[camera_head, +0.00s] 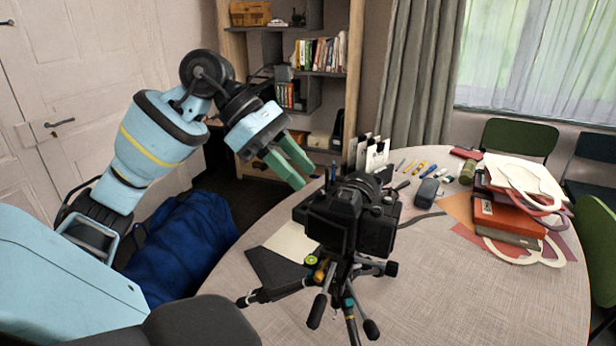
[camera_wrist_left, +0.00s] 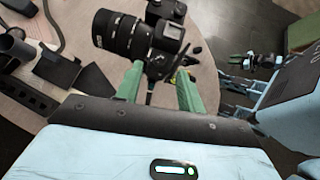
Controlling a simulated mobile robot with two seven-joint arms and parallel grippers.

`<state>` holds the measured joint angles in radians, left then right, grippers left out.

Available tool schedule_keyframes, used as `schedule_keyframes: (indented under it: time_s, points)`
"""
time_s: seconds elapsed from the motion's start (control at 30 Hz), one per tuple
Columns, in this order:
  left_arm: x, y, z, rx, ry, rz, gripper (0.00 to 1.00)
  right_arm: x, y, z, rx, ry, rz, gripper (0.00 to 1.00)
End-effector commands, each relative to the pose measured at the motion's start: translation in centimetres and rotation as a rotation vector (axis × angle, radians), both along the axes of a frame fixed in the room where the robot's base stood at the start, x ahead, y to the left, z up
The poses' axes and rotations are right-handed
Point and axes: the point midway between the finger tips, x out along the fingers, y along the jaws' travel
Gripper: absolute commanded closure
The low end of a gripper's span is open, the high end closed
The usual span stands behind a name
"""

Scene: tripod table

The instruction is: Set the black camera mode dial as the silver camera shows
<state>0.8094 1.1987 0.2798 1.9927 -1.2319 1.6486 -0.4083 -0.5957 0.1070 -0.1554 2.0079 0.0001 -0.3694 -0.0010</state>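The black camera (camera_head: 342,215) sits on a small tripod (camera_head: 350,290) at the table's near side. In the left wrist view the black camera (camera_wrist_left: 122,34) shows its large ribbed lens, just beyond my fingers. I cannot make out its mode dial or its setting. No silver camera can be clearly told in either view. My left gripper (camera_head: 304,174) has green fingers and is at the camera's upper left, apart from it. The left wrist view shows the left gripper (camera_wrist_left: 160,74) with its fingers spread and nothing between them.
The round table (camera_head: 480,300) holds a red book stack (camera_head: 507,214), pens, a dark case (camera_head: 427,192) and paper holders (camera_head: 372,155). A blue bag (camera_head: 180,245) lies on the floor at left. Green chairs (camera_head: 520,138) stand behind. The table's front right is clear.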

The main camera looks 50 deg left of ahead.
Motion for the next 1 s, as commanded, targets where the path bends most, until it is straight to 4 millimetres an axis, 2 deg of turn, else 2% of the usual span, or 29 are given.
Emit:
schedule_keyframes:
  time_s: [0.23,0.57,0.6,0.9,1.0]
  points:
    - [1.0,-1.7,-1.8,-0.002,-0.001,-0.001,0.61,0.4,0.0,0.5,0.000,-0.010,-0.001,0.64]
    - [1.2,-1.9,-2.2,0.001,-0.001,0.000,0.61,0.3,-0.1,0.5,0.000,-0.009,0.000,0.64]
    - [1.2,-1.9,-2.2,0.001,-0.001,0.000,0.63,0.3,-0.1,0.5,0.000,-0.009,0.000,0.64]
    - [1.2,-1.9,-2.2,0.001,-0.001,0.000,1.00,0.3,-0.1,0.5,-0.001,-0.009,0.000,0.64]
    - [1.2,-1.9,-2.2,0.000,-0.001,0.001,1.00,0.3,-0.1,0.4,-0.001,-0.008,0.000,0.64]
